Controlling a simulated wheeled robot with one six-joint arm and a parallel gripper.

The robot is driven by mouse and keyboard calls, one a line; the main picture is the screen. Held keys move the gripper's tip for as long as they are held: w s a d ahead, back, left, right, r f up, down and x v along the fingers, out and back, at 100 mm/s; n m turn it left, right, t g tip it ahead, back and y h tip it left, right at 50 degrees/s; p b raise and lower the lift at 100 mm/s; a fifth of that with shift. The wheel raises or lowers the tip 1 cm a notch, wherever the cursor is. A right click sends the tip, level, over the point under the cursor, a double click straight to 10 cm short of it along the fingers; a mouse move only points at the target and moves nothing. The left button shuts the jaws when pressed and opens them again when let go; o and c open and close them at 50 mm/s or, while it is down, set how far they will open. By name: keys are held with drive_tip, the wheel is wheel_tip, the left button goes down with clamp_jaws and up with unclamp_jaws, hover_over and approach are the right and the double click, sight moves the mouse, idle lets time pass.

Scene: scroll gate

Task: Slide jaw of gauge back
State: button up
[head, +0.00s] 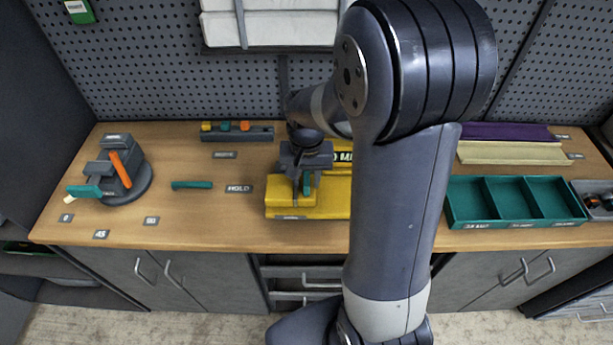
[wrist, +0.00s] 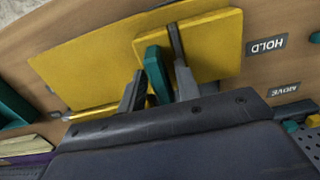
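The yellow gauge (head: 280,208) lies on the wooden bench, its right part hidden behind my arm. Its jaw looks like the raised yellow block (wrist: 208,45), with a teal upright tab (wrist: 154,68) on it. The tab also shows in the head view (head: 307,184), under my gripper. My gripper (wrist: 158,80) is low over the gauge, with one finger on each side of the teal tab. Yellow shows between the tab and the fingers, so it looks open around the tab; contact is not clear.
A HOLD label (head: 239,188) and a teal bar (head: 192,185) lie left of the gauge. A grey fixture with an orange lever (head: 121,169) stands at far left. A teal divided tray (head: 455,203) is on the right. A block with coloured knobs (head: 237,134) stands behind.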

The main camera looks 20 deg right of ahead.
clamp_jaws()
idle(0.3)
drive_tip(key=s+d, duration=0.1)
drive_tip(key=d, duration=0.2)
drive_tip(key=s+d, duration=0.1)
drive_tip(key=d, duration=0.2)
drive_tip(key=s+d+b, duration=0.1)
drive_tip(key=d, duration=0.2)
drive_tip(key=shift+s+d, duration=0.1)
drive_tip(key=shift+d, duration=0.3)
drive_tip(key=shift+o, duration=0.2)
unclamp_jaws()
drive_tip(key=shift+d, duration=0.2)
drive_tip(key=shift+o, duration=0.5)
drive_tip(key=shift+a, duration=0.1)
drive_tip(key=shift+r, duration=0.1)
